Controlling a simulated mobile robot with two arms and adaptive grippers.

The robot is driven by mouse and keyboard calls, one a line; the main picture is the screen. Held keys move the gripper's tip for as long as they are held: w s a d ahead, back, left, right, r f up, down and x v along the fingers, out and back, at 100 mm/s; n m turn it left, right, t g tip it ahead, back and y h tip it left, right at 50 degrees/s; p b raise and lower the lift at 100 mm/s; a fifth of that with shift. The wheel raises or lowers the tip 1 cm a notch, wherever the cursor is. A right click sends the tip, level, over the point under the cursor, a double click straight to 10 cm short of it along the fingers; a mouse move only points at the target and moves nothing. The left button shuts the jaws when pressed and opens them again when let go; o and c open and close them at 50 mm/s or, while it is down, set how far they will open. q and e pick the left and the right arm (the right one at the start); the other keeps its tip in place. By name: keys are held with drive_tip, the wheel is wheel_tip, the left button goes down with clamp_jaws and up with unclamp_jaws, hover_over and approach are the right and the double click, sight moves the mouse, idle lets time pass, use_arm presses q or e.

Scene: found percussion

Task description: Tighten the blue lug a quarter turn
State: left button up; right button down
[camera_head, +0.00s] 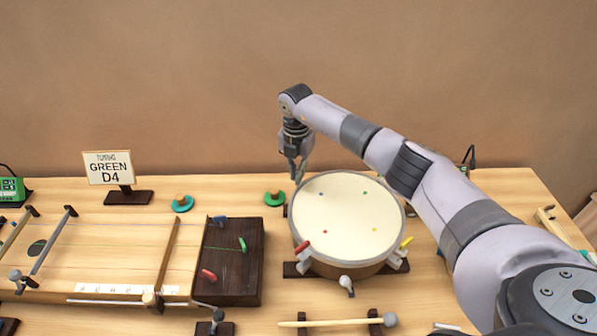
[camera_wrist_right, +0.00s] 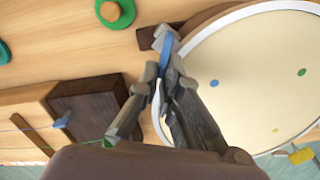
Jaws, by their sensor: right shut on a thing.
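The drum (camera_head: 345,215) has a pale round head with small coloured dots and several coloured lugs around its rim. The blue lug (camera_wrist_right: 167,50) stands at the drum's rim near the blue dot in the right wrist view; in the head view my gripper hides it. My right gripper (camera_head: 297,175) reaches down at the drum's far left edge. In the wrist view its fingers (camera_wrist_right: 164,75) are shut on the blue lug, whose blue part shows between them. The red lug (camera_head: 302,247), white lug (camera_head: 345,283) and yellow lug (camera_head: 407,242) are free. My left gripper is not in view.
A stringed board (camera_head: 110,250) with a dark end block (camera_head: 232,270) and coloured pegs lies left of the drum. A sign reading GREEN D4 (camera_head: 108,168) and teal and green discs (camera_head: 275,198) stand behind. A mallet (camera_head: 340,321) lies in front. My right arm crosses above the drum's right side.

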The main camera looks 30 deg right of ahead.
drive_tip(key=m, duration=0.4)
drive_tip(key=shift+w+a+r+m, duration=0.1)
drive_tip(key=shift+w+a+m, duration=0.1)
drive_tip(key=shift+w+m, duration=0.2)
drive_tip(key=shift+p, duration=0.3)
drive_tip(key=c, duration=1.8)
unclamp_jaws()
wheel_tip(320, 180, up, 12)
drive_tip(key=shift+f, duration=0.1)
